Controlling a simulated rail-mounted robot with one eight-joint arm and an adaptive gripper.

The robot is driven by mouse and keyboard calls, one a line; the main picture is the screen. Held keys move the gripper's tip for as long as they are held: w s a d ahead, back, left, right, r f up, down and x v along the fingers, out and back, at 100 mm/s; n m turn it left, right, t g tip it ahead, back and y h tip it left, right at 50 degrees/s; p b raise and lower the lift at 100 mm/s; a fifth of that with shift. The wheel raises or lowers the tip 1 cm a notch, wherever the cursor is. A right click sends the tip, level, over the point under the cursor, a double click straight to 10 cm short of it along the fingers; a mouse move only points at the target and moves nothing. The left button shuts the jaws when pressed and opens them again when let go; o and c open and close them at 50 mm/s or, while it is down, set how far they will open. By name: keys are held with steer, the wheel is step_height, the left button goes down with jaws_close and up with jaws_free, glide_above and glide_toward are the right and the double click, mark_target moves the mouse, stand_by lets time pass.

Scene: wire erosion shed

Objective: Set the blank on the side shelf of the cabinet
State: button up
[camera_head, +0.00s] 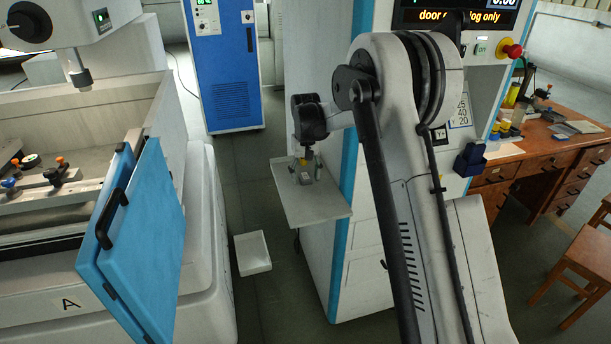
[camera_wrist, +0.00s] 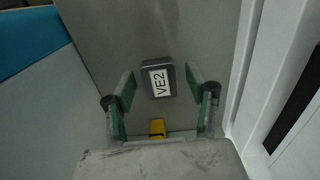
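The blank is a small dark grey block with a white label reading VE2 (camera_wrist: 157,79). In the head view it shows as a small grey piece (camera_head: 304,177) over the side shelf (camera_head: 318,206), a pale plate on the cabinet (camera_head: 345,180); it appears to rest there. My gripper (camera_head: 305,174) points down above the shelf. In the wrist view my gripper (camera_wrist: 160,82) is open, with its green-padded fingers on either side of the blank and a gap on each side. The blank's underside is hidden.
A white tray (camera_head: 252,253) lies on the floor below and left of the shelf. A blue door panel (camera_head: 140,225) of the machine stands at left. A blue cabinet (camera_head: 223,70) is behind. A wooden desk (camera_head: 550,150) stands at right. The shelf's front part is bare.

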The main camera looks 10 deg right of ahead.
mark_target(305, 176)
steer(key=shift+r, duration=0.15)
step_height(305, 176, up, 12)
steer(key=s+r+t, duration=0.2)
steer(key=s+r, duration=0.6)
steer(key=s, duration=0.2)
steer(key=s+r+t, duration=0.2)
steer(key=s+r, duration=0.2)
steer(key=s, duration=0.8)
steer(key=s+f+t, duration=0.1)
steer(key=s+f, duration=0.2)
steer(key=s, duration=0.7)
steer(key=s+f+t, duration=0.2)
steer(key=s+f, duration=0.2)
steer(key=s, duration=0.7)
steer(key=shift+s+a+f, duration=0.15)
steer(key=shift+s, duration=0.15)
steer(key=shift+b, duration=0.3)
